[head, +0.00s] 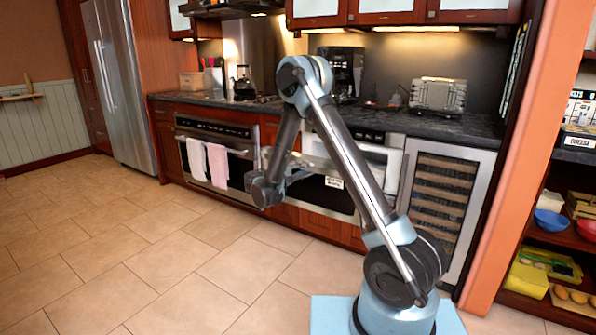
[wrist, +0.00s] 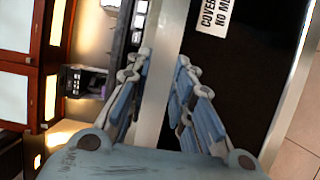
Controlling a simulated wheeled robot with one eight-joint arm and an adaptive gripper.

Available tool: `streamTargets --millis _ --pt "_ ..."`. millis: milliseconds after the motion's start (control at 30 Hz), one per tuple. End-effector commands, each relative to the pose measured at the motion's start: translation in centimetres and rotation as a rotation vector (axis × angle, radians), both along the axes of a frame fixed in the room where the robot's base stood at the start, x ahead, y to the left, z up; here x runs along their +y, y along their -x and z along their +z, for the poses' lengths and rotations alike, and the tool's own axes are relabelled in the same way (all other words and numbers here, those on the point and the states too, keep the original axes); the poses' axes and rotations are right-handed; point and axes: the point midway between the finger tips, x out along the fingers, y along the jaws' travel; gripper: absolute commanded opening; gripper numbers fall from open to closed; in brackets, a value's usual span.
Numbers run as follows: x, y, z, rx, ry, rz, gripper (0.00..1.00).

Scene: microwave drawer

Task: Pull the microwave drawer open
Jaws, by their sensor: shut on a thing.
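The microwave drawer (head: 332,200) is in the lower cabinets, right of the oven, with a steel-edged black front and a white label. In the wrist view its dark front (wrist: 240,75) and label lie to the right of a pale steel edge strip (wrist: 158,70). My gripper (wrist: 158,105) has a finger on each side of this strip and is shut on it. In the head view my wrist is at the drawer's upper left and hides part of it. The front seems to stand out from the cabinets, but I cannot tell how far.
An oven (head: 225,160) with two towels is to the left, a wine cooler (head: 443,190) to the right. A toaster (head: 438,95) and a coffee maker (head: 343,68) stand on the counter. The tiled floor (head: 150,255) in front is clear.

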Motion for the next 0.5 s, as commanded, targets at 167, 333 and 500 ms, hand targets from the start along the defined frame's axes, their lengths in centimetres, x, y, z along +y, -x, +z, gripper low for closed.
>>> streamTargets --millis 167,333,500 --pt "-0.94 0.43 -0.24 0.004 -0.005 -0.018 0.0" --pt "-1.07 0.55 -0.26 0.004 -0.005 -0.022 0.0" --pt "-1.15 0.57 -0.27 0.004 -0.005 -0.024 0.0"
